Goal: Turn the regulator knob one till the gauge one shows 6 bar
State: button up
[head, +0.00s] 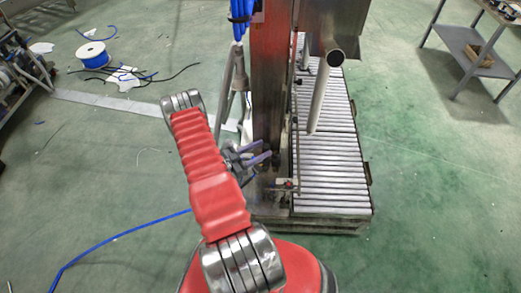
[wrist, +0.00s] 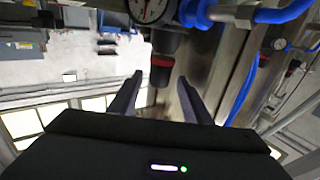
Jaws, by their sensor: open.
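In the wrist view a dark regulator with a red ring and a dark knob (wrist: 160,76) sits just beyond and between my fingertips. No label shows which regulator is number one. My gripper (wrist: 158,92) is open, its two fingers on either side of the knob's line, with no clear contact. In the head view my gripper (head: 262,154) is beside the steel column (head: 271,90); the knob cannot be made out there.
A blue pipe (wrist: 285,12) runs near the first gauge.

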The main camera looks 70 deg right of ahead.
jog(key=shift+c, duration=0.5)
jog(key=c, duration=0.9)
jog(key=shift+c, duration=0.3)
jog(key=shift+w+d+m+g+y, duration=0.15)
jog(key=shift+w+m+g+y, duration=0.05)
jog(key=shift+m+g+y, duration=0.45)
jog(key=shift+w+d+m+g+y, duration=0.15)
jog(key=shift+m+g+y, duration=0.65)
jog(key=shift+y, duration=0.25)
jog(key=shift+w+d+m+g+y, duration=0.1)
jog(key=shift+d+m+g+y, duration=0.1)
jog(key=shift+m+g+y, duration=0.7)
jog(key=shift+d+m+g+y, duration=0.2)
jog(key=shift+m+y, duration=0.45)
jog(key=shift+y, duration=0.65)
jog(key=o, duration=1.1)
jog(key=shift+y, duration=0.3)
jog(key=shift+c, duration=0.2)
